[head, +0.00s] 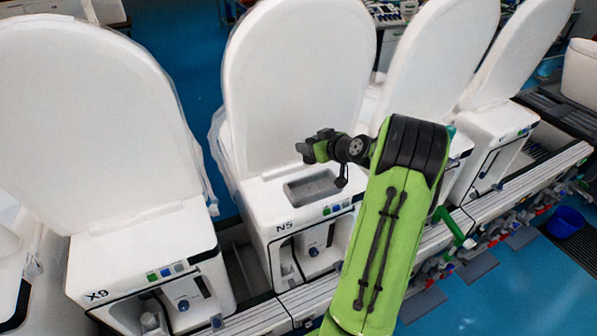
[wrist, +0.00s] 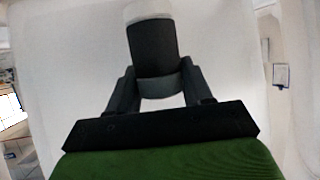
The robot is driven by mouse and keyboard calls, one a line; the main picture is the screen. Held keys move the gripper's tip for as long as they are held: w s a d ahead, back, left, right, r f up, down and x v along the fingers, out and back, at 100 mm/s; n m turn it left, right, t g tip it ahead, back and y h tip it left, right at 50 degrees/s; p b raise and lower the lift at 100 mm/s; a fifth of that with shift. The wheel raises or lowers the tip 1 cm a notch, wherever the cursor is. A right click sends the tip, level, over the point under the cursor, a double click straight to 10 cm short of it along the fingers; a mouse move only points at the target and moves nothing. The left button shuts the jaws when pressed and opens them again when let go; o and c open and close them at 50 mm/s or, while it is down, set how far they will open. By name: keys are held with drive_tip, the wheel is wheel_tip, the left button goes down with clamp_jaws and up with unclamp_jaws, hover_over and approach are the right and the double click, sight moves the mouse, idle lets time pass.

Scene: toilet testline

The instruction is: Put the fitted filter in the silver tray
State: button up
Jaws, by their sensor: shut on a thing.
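My gripper (head: 312,149) is above the front of the toilet marked N5 (head: 297,72), in front of its raised white lid. In the wrist view my gripper (wrist: 157,88) is shut on a dark grey, rounded piece with a pale end, which I take to be the filter (wrist: 153,45). In the head view the held piece cannot be told apart from the dark fingers. A silver-grey rectangular tray (head: 313,188) lies on top of the N5 unit, just below the gripper. My arm hides part of the unit to its right.
Another toilet marked X9 (head: 90,115) stands at the left with its lid up. More lidded toilets (head: 440,50) stand to the right. A rail with hoses and fittings runs along the front.

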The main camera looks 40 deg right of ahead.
drive_tip(key=f, duration=0.6)
drive_tip(key=s+f+p, duration=0.1)
drive_tip(key=f, duration=0.2)
drive_tip(key=shift+s+f, duration=0.1)
drive_tip(key=shift+f, duration=0.15)
drive_tip(key=shift+s, duration=0.3)
drive_tip(key=shift+w+f+b, duration=0.1)
drive_tip(key=shift+f+b, duration=0.05)
drive_tip(key=shift+b, duration=0.2)
drive_tip(key=o, duration=1.1)
